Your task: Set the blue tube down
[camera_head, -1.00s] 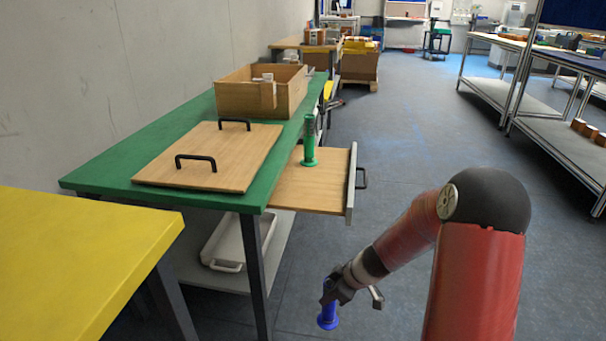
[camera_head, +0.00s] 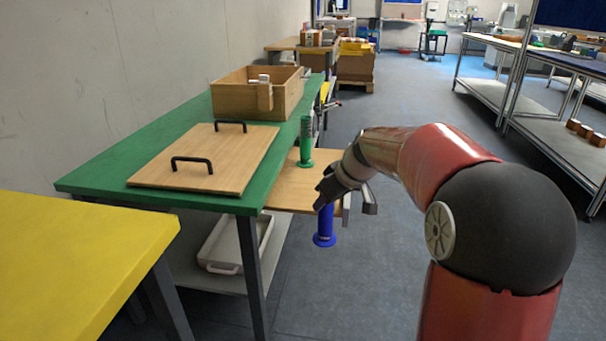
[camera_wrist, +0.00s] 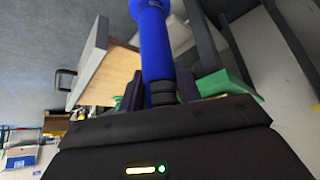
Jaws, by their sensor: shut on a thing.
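The blue tube (camera_head: 325,225) hangs upright, flange down, from my gripper (camera_head: 326,196). My gripper is shut on its upper part. In the head view they are in front of the open drawer (camera_head: 288,190) of the green table, and my gripper hides part of the drawer's front edge. The wrist view shows the blue tube (camera_wrist: 155,45) between the dark fingers, with the drawer (camera_wrist: 92,65) to its left. A green tube (camera_head: 306,143) stands upright on the drawer's wooden surface, behind my gripper.
The green table (camera_head: 90,178) carries a wooden lid with two black handles (camera_head: 205,165) and a wooden box (camera_head: 285,97). A white tray (camera_head: 232,245) lies on the lower shelf. A yellow table (camera_head: 80,250) stands at the front left. The floor to the right is open.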

